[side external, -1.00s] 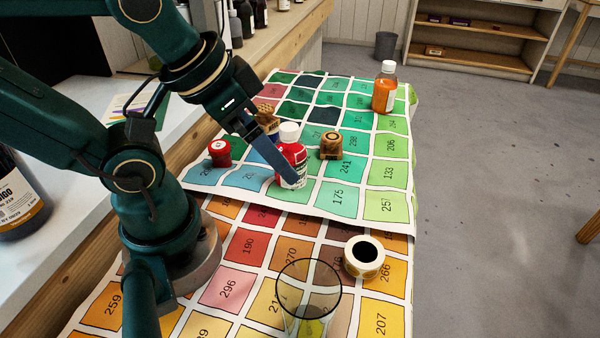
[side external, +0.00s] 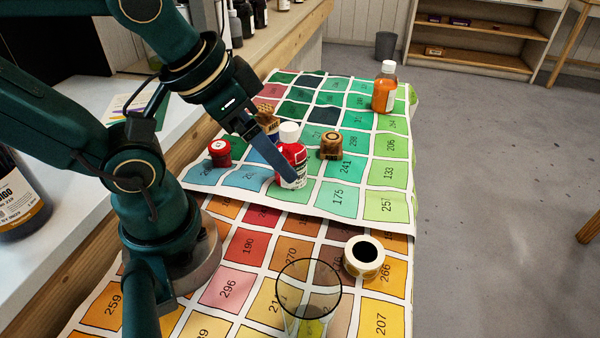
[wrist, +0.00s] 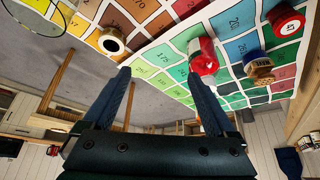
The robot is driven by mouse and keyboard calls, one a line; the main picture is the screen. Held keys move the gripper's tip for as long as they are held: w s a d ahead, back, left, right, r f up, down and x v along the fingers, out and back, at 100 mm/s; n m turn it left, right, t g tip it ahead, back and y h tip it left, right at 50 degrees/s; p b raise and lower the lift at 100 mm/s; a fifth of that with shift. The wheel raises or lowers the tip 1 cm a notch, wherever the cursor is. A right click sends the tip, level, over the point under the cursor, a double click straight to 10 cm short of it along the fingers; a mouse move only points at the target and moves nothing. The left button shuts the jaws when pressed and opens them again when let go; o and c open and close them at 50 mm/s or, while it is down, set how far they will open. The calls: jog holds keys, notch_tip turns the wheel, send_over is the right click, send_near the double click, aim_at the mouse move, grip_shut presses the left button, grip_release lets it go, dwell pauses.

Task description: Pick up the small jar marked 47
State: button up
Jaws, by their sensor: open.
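The small jar marked 47 is a short red jar (side external: 220,153) on the blue swatches at the left of the green-and-blue chart. In the wrist view its red lid with a white "47" label (wrist: 289,24) is at the upper right, outside my jaws. My gripper (side external: 290,178) is open, its blue fingers reaching down across the front of a red bottle with a white cap (side external: 297,156) in the side view. In the wrist view the gap between my fingertips (wrist: 160,76) holds no object, and the red bottle (wrist: 205,62) stands beside the right finger.
A blue jar with a cork lid (side external: 267,119) stands behind the small jar, partly hidden by my gripper.

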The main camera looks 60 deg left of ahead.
jog(key=s+a+f+m+g+y, duration=0.2)
jog(key=a+f+g, duration=0.1)
jog(key=f, duration=0.2)
jog(key=m+g+y, duration=0.5)
jog(key=m+y, duration=0.3)
send_near(222, 156)
jog(key=s, duration=0.1)
jog(key=s+f, duration=0.1)
jog(key=s, duration=0.1)
jog(key=s+a+f, duration=0.1)
jog(key=shift+s+a+f, duration=0.1)
jog(key=shift+s+f, duration=0.05)
jog(key=shift+s, duration=0.2)
jog(key=a+m+y, duration=0.1)
jog(key=m, duration=0.1)
jog(key=w+a+f+m+t+y, duration=0.1)
jog(key=m, duration=0.1)
jog(key=w+a+m+t+y, duration=0.1)
jog(key=m, duration=0.1)
jog(key=shift+a+f, duration=0.2)
jog(key=shift+f, duration=0.2)
jog(key=shift+w+a+f+m+t, duration=0.15)
jog(key=shift+w+f+m+t, duration=0.1)
jog(key=shift+m, duration=0.35)
jog(key=shift+w+a+f+m+t, duration=0.15)
jog(key=shift+w+f+m, duration=0.1)
jog(key=shift+m, duration=0.35)
jog(key=shift+x, duration=2.6)
jog(key=shift+r, duration=0.1)
grip_shut()
